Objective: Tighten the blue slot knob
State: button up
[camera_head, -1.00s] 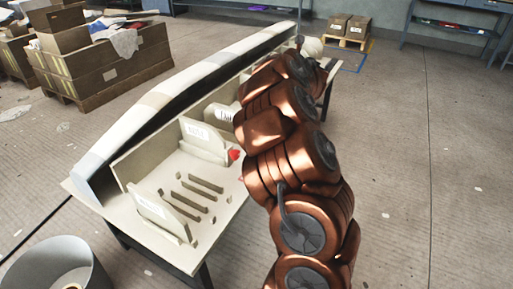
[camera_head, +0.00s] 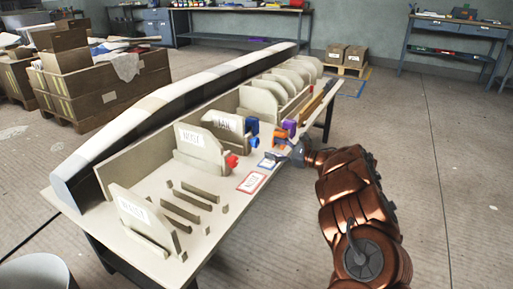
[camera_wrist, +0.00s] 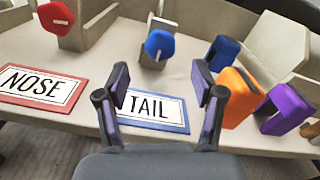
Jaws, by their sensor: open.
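The blue slot knob (camera_wrist: 158,45) is on the front of a pale upright holder, above the TAIL card in the wrist view. In the head view the knob (camera_head: 254,141) is small, beside the TAIL template (camera_head: 222,122). My gripper (camera_wrist: 161,85) is open and empty, with its dark fingers spread on either side of the TAIL card (camera_wrist: 155,110). The knob shows beyond the fingertips, roughly centred between them and not touched. In the head view my gripper (camera_head: 280,154) hovers near the table's front edge, by the orange block.
A red knob (camera_wrist: 55,17) is to the left, above the NOSE card (camera_wrist: 42,88). A blue block (camera_wrist: 222,53), an orange block (camera_wrist: 237,97) and a purple block (camera_wrist: 288,108) stand close to the right finger. Pale templates (camera_head: 200,148) stand along the table.

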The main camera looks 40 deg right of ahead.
aim_at(258, 144)
jog(key=b+x, duration=0.1)
jog(key=x, duration=0.6)
jog(key=shift+w+b, duration=0.1)
jog(key=shift+b, duration=0.2)
jog(key=c, duration=1.1)
jog(key=shift+a, duration=0.2)
jog(key=shift+c, duration=0.3)
jog(key=shift+d, duration=0.1)
